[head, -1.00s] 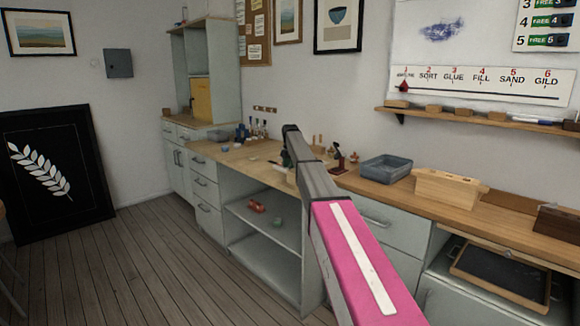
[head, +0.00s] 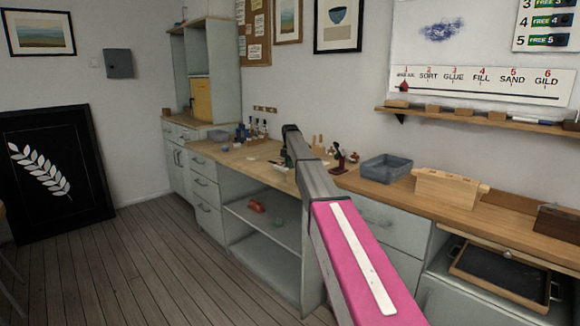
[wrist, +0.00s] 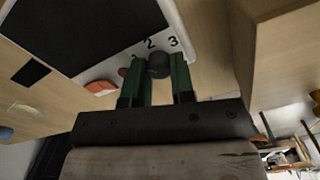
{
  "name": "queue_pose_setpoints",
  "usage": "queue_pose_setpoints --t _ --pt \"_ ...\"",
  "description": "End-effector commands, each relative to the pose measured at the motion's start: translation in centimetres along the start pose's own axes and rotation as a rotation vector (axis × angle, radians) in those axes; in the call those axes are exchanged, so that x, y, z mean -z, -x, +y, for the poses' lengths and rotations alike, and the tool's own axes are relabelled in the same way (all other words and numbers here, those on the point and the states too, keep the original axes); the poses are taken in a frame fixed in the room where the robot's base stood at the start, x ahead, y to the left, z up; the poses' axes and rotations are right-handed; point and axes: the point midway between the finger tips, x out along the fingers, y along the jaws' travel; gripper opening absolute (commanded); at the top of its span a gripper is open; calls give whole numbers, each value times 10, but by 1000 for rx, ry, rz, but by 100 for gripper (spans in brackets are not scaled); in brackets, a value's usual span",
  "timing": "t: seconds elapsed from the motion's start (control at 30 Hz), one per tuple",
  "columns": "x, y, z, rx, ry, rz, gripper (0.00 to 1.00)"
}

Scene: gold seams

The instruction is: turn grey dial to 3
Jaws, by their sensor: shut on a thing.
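The grey dial (wrist: 159,66) is a dark grey round knob at the edge of a white panel (wrist: 176,24) in the wrist view. The numbers 2 and 3 show on the panel just beyond the knob. My gripper (wrist: 157,60) has its two green fingers on either side of the dial and is shut on it. The dial's pointer mark cannot be made out, so its setting is unclear. Much of the panel is a black area (wrist: 85,30). In the head view my arm covers that part of the bench, and the dial cannot be made out.
A red object (wrist: 101,87) lies by the panel's edge, left of my fingers. A wooden block or edge (wrist: 284,55) rises at the right. In the head view, a blue-grey tray (head: 386,168) and a wooden rack (head: 447,188) stand on the bench right of my arm.

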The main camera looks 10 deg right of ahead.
Motion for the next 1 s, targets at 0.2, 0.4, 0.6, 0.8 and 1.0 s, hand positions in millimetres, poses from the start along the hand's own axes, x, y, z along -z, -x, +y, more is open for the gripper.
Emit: queue_pose_setpoints --t 0.2,0.4,0.6,0.8,1.0 --pt "0 0 1 0 -159 0 0" --pt "0 0 1 0 -271 0 0" --pt "0 0 1 0 -335 0 0" --pt "0 0 1 0 -356 0 0" --pt "0 0 1 0 -357 0 0"
